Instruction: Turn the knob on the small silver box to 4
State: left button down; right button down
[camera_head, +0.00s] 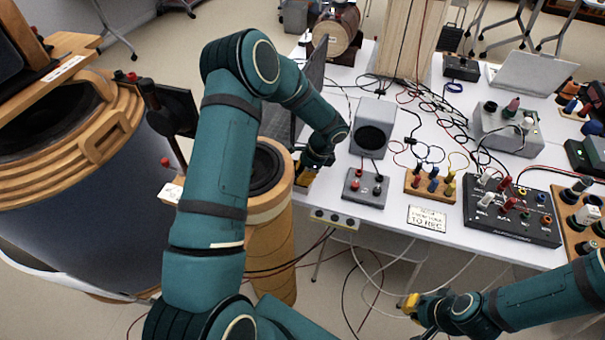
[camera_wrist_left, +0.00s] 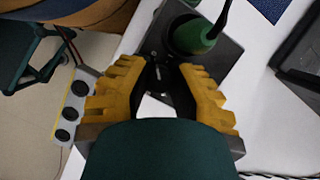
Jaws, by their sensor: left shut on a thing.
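In the left wrist view a small dark-grey box (camera_wrist_left: 222,62) lies below my left gripper (camera_wrist_left: 170,82). The box carries a green rounded part (camera_wrist_left: 195,37) with a dark stem. The yellow fingers stand on both sides of a black knob-like part (camera_wrist_left: 158,72), partly hidden; I cannot read its setting. In the head view my left gripper (camera_head: 312,168) is at the table's left edge and hides most of what it holds. My right gripper (camera_head: 411,303) is low, in front of the table, apart from everything; its opening is unclear.
A grey speaker (camera_head: 370,138) and a grey terminal box (camera_head: 364,188) stand right of my left gripper. A larger silver box (camera_head: 503,130) with knobs is farther right. A power strip (camera_head: 335,218) sits at the front edge. A wooden cylinder (camera_head: 275,210) is close left; cables cross the table.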

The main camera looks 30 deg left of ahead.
pick_arm(q)
jog(key=shift+m, duration=0.4)
jog(key=m+t, duration=0.1)
jog(key=m, duration=0.2)
jog(key=shift+s+m+y, duration=0.1)
jog(key=shift+m+y, duration=0.2)
jog(key=shift+y, duration=0.1)
jog(key=m+t+b, duration=0.1)
jog(key=m+t, duration=0.1)
jog(key=m, duration=0.2)
jog(key=shift+a+m, duration=0.1)
jog(key=shift+m, duration=0.2)
jog(key=c, duration=0.8)
grip_release()
jog(key=v, duration=1.2)
jog(key=shift+s, duration=0.2)
